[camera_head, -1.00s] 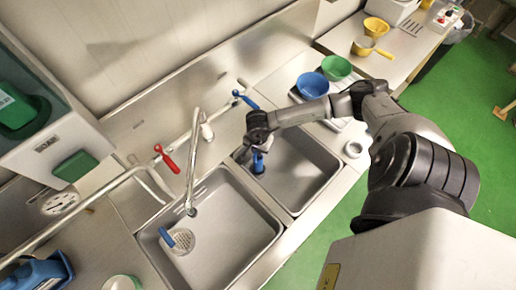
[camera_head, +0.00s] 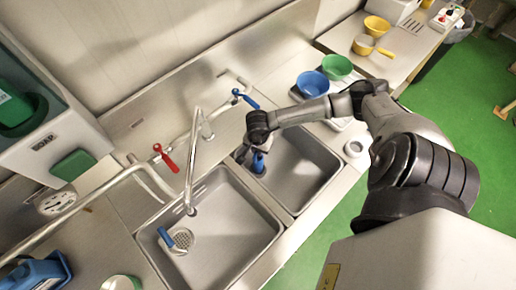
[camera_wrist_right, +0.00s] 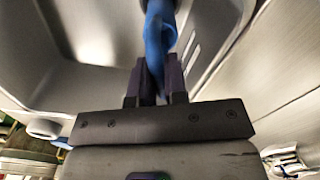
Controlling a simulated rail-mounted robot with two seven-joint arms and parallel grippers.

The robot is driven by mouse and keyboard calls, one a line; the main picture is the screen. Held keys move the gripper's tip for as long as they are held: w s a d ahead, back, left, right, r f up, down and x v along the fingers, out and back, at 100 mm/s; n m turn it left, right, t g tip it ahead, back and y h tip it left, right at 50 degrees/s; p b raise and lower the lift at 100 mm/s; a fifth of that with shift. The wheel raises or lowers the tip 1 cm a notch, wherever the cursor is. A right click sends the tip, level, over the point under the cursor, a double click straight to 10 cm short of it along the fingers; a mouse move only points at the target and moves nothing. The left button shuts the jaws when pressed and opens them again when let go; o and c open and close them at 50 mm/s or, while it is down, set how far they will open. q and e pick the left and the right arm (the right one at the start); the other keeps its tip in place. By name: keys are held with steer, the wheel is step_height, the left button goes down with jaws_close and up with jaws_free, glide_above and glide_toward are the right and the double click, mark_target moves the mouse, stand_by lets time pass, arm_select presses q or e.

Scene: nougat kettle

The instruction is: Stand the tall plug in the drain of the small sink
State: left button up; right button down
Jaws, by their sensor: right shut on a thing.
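The tall blue plug (camera_head: 258,163) is in the small right-hand sink (camera_head: 310,180), near its back left corner. My right gripper (camera_head: 257,147) reaches down over that corner and is shut on the plug's upper part. In the right wrist view the blue plug (camera_wrist_right: 158,38) extends from between the dark fingers of the gripper (camera_wrist_right: 160,85). The drain of the small sink is hidden, so I cannot tell whether the plug's lower end is in it. My left gripper is out of view.
The larger left sink (camera_head: 258,238) has a strainer drain (camera_head: 182,239) with a blue-handled object (camera_head: 166,236) beside it. A swivel faucet (camera_head: 190,170) hangs over that sink.

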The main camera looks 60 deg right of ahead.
steer(key=shift+f, duration=0.3)
steer(key=c, duration=1.1)
jaws_free()
steer(key=shift+r, duration=0.1)
step_height(320, 180, up, 14)
steer(key=shift+f+b, duration=0.1)
steer(key=shift+b, duration=0.55)
